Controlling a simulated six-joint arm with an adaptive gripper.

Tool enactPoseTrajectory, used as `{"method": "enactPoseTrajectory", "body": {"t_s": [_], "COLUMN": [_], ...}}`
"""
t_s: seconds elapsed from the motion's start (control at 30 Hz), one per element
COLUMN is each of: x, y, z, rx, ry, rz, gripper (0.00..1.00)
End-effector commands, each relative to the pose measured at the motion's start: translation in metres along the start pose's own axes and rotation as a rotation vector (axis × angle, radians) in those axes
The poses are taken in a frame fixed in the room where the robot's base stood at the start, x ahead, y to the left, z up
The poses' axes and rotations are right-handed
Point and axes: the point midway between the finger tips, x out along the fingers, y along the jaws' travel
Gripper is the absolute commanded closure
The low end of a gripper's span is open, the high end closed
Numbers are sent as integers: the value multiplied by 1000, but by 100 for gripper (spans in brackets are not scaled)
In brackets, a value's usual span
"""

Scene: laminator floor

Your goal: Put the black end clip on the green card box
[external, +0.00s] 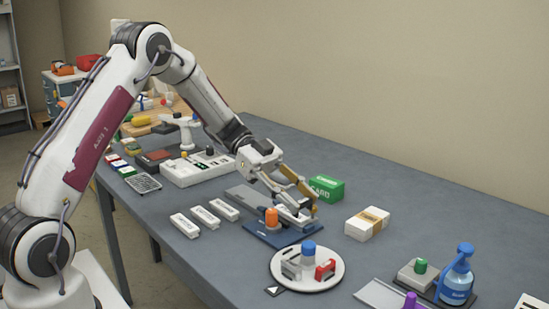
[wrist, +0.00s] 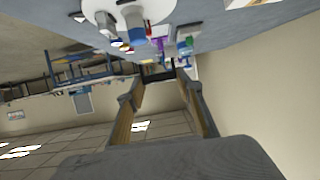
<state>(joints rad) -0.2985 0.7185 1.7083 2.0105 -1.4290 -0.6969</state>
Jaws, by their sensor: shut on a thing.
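My gripper (external: 303,207) is low over the middle of the table, in front of the green card box (external: 326,188), which stands upright on the grey surface. In the wrist view my gripper (wrist: 158,76) has its two fingers closed on a small dark piece (wrist: 157,70), seemingly the black end clip. In the external view the fingers hide this piece. The held piece appears apart from the box, but the exact gap cannot be told.
A blue fixture (external: 262,236) with an orange knob (external: 271,216) lies beside my gripper. A round white tray (external: 338,258) holds grey, red and blue pieces. A white carton (external: 367,223) stands to the right. Several white blocks (external: 205,217) lie left.

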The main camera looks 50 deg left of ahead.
Motion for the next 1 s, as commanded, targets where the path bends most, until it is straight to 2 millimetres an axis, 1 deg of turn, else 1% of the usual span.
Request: {"method": "enactPoseTrajectory", "body": {"t_s": [0.17,0.2,0.27,0.4,0.6,0.8,1.0], "x": [-4,-6,-10,-24,-53,-86,-120], "y": [-47,-60,-80,-126,-182,-225,-255], "z": [-3,-4,-4,-6,-6,-3,3], "rx": [-48,-62,-86,-145,-230,-308,-379], "ry": [-1,0,-1,0,1,1,2], "rz": [-122,-158,-215,-359,-560,-746,-915], "gripper": [76,76,76,76,76,76,76]}}
